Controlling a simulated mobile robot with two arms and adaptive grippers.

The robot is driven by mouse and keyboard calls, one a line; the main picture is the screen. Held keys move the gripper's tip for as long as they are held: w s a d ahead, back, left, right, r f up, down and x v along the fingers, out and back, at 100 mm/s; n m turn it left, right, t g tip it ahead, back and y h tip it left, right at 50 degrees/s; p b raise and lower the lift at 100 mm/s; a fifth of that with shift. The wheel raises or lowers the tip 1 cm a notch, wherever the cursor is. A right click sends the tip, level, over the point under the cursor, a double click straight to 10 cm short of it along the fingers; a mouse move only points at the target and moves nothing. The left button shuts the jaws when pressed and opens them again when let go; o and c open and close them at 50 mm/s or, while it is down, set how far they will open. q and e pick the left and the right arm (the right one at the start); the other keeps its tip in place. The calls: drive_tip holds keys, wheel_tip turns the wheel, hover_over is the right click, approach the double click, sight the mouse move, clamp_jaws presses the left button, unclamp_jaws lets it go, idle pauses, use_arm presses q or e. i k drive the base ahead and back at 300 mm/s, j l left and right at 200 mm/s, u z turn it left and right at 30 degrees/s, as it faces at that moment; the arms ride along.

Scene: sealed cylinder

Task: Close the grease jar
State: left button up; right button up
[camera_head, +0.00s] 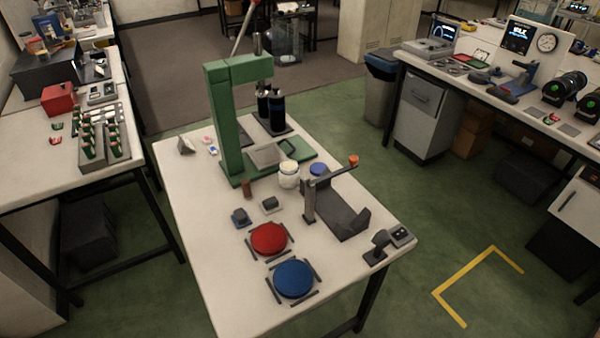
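A small whitish jar (289,176), which looks like the grease jar, stands upright on the white table (190,215), just in front of the green press. Its top looks pale, and I cannot make out whether it is open. A small round blue piece (318,169), possibly its lid, lies just right of the jar, apart from it. Neither of my grippers is in view.
The green press (226,120) rises behind the jar. A grey post with an arm and orange knob (353,160) stands right beside a dark cradle (345,215). Red (268,239) and blue (293,279) discs lie in front. The table's left front is clear.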

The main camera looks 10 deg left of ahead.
sight(289, 171)
drive_tip(key=i+l+u, duration=0.15)
drive_tip(key=u, duration=0.3)
drive_tip(key=i+l+u, duration=0.1)
drive_tip(key=l+u, duration=0.25)
drive_tip(key=u, duration=0.15)
drive_tip(key=i+l+u, duration=0.25)
drive_tip(key=l, duration=1.05)
drive_tip(key=l+u, duration=0.3)
drive_tip(key=l, duration=2.55)
